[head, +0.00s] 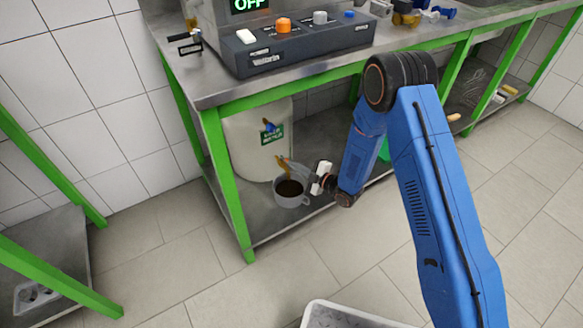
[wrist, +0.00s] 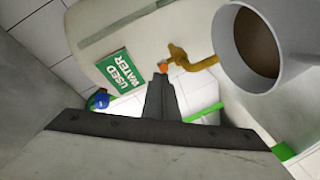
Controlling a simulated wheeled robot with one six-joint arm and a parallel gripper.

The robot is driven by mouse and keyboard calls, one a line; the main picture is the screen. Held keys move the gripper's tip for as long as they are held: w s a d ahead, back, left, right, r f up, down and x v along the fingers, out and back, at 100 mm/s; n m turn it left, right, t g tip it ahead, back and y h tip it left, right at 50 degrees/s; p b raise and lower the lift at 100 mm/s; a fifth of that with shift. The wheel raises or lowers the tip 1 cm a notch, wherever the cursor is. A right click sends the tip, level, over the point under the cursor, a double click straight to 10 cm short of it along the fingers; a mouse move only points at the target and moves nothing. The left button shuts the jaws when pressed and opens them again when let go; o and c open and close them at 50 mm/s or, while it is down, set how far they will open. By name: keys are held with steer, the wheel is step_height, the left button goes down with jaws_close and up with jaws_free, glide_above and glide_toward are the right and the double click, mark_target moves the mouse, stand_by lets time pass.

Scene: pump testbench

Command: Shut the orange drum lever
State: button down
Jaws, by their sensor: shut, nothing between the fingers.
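The white drum (head: 245,145) stands on the lower shelf of the bench, with a green "USED WATER" label (wrist: 124,70) on its side. The small orange lever (wrist: 163,67) shows in the wrist view beside the brass tap (wrist: 195,63). My gripper (wrist: 161,80) is shut and empty, its tips right by the orange lever; I cannot tell whether they touch it. In the head view the tap (head: 283,163) is small, and the lever cannot be told apart there. A grey pot (head: 291,198) with brown liquid sits below the tap, also seen in the wrist view (wrist: 285,25).
A blue tap handle (head: 268,127) is higher on the drum. The green bench leg (head: 228,190) stands left of the drum, and the steel bench top (head: 205,88) is above. A pale bin (head: 345,315) stands on the floor in front.

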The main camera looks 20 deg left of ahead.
steer(key=w+n+g, duration=0.6)
steer(key=n+g, duration=0.3)
steer(key=g, duration=0.4)
steer(key=shift+w+d, duration=0.25)
steer(key=shift+d, duration=0.05)
